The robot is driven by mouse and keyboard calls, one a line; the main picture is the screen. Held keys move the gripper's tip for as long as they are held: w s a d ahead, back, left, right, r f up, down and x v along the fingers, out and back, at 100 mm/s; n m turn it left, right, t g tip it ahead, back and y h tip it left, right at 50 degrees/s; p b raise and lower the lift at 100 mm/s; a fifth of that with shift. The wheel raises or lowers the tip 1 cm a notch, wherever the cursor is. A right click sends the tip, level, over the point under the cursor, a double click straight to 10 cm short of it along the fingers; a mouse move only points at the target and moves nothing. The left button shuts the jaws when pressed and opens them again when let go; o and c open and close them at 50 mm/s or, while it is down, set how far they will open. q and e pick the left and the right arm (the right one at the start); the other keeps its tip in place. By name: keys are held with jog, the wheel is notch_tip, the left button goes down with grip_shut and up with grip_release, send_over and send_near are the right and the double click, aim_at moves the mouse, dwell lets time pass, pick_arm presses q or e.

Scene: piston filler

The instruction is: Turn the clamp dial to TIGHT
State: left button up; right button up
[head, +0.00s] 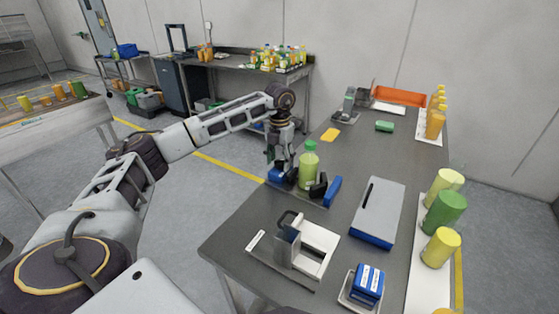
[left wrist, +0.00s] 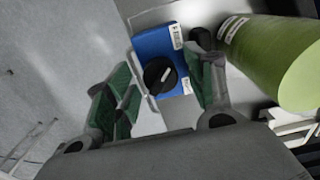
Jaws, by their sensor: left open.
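The clamp dial (left wrist: 160,76) is a round black knob with a white pointer line, set on a blue box (left wrist: 152,43). White labels sit along the box's right side; their words are too small to read. The pointer slants toward the upper right in the left wrist view. My left gripper (left wrist: 165,88) is open, its green-padded fingers on either side of the dial and apart from it. In the head view the gripper (head: 281,158) hangs over the blue box (head: 279,175), which it partly hides. My right gripper is not in view.
A green bottle (head: 309,170) stands close beside the dial box, right by one finger; it also shows in the left wrist view (left wrist: 275,58). Black and blue clamp parts (head: 318,187) stand to its right. A grey-blue case (head: 378,212) and white bracket (head: 315,245) lie nearer on the table.

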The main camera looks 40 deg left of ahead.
pick_arm(q)
jog(key=shift+c, duration=0.2)
pick_arm(e)
jog(key=shift+d, duration=0.25)
pick_arm(q)
jog(key=c, duration=1)
jog(key=shift+o, duration=0.2)
pick_arm(e)
jog(key=shift+s+a, duration=0.15)
jog(key=shift+a, duration=0.2)
jog(key=shift+a, duration=0.2)
